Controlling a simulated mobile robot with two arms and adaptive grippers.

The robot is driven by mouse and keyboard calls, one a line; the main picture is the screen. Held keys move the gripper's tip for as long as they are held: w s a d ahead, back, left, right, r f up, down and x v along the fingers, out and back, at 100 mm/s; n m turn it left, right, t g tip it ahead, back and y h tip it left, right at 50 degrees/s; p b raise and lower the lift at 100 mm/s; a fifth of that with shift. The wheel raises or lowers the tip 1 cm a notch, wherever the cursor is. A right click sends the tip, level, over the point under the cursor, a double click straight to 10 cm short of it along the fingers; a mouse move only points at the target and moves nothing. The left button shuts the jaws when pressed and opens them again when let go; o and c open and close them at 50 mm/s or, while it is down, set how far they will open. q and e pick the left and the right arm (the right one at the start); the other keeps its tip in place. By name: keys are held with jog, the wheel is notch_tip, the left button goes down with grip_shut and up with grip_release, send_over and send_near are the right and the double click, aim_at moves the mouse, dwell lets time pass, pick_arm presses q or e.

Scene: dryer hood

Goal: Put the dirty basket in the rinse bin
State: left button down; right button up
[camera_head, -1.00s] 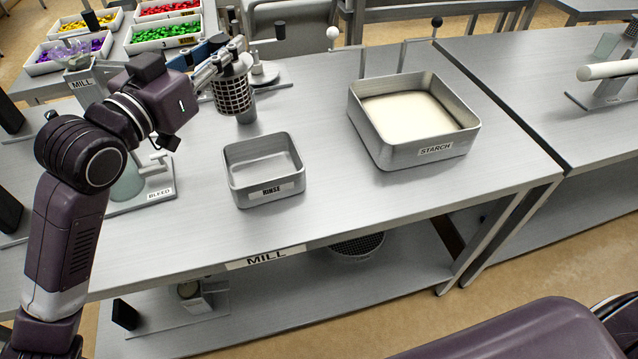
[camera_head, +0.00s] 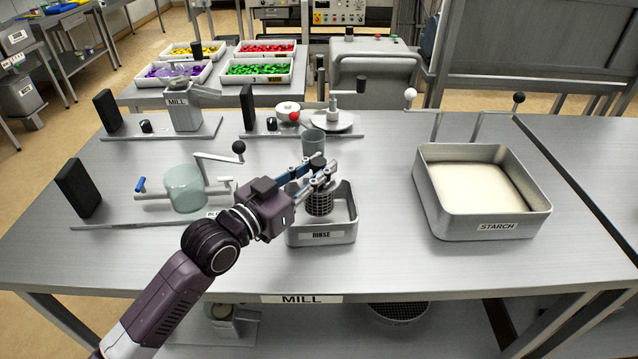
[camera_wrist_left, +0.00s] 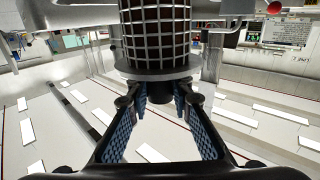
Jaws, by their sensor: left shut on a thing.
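The dirty basket (camera_head: 319,204) is a small dark mesh cylinder. My left gripper (camera_head: 318,173) is shut on its top end and holds it upright. The basket is over or partly inside the opening of the rinse bin (camera_head: 321,236), an open metal box labelled RINSE; I cannot tell how far down it reaches. In the left wrist view the basket (camera_wrist_left: 155,35) shows its grid wall, brownish inside, with a grey rim at the fingertips (camera_wrist_left: 158,92). My right gripper is not in view.
A STARCH tray (camera_head: 497,227) with pale powder stands to the right. A grey cup (camera_head: 314,143) stands just behind the bin. A glass vessel with a crank (camera_head: 186,190) is left of my arm, and a mill (camera_head: 184,110) is farther back. The bench in front of the bin is clear.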

aim_at(320, 204)
pick_arm(q)
notch_tip(320, 204, down, 4)
jog(key=shift+f, duration=0.2)
jog(key=shift+f, duration=0.2)
jog(key=c, duration=2)
grip_release()
jog(key=shift+o, duration=1.3)
jog(key=shift+r, duration=0.1)
